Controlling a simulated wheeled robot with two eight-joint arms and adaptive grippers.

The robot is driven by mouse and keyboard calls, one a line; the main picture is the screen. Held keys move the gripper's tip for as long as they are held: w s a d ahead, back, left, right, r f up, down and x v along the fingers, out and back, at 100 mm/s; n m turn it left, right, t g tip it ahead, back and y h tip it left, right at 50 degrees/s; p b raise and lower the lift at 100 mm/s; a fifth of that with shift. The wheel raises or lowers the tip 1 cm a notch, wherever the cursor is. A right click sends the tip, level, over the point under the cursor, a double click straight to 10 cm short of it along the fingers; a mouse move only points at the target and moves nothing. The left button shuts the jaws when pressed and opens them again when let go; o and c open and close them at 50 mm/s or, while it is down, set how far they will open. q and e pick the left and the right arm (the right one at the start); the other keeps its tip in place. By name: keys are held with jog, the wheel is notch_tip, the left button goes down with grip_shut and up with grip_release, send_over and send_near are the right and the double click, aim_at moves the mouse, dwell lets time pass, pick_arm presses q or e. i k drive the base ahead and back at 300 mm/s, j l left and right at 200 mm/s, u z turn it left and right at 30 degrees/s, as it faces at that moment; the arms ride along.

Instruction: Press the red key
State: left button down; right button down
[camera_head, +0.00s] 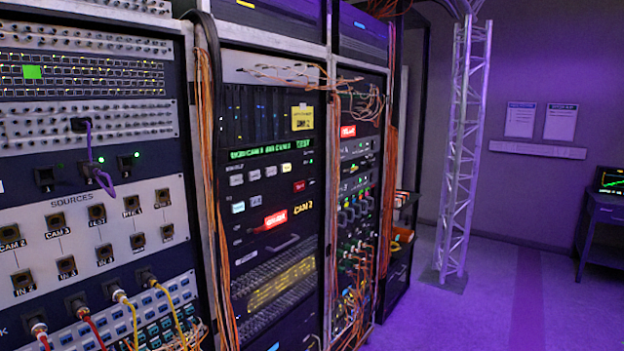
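A lit red key (275,219) with blurred lettering sits low on the middle rack's panel. A smaller dark red key (299,186) sits above it to the right. Another lit red label or key (348,131) is on the narrower rack section to the right. I cannot tell from the lettering which one is the task's red key. Pale keys (254,202) sit in rows next to the red ones, below a green text display (258,152). Neither of my grippers is in view.
Orange cables (210,180) hang down the rack post left of the middle panel. The left rack (90,240) holds a labelled SOURCES patch panel with plugged cables. A metal truss tower (463,150) stands at right. The purple floor (480,310) at right is clear.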

aim_at(299, 186)
jog(key=i+z, duration=0.2)
jog(key=i, duration=1.25)
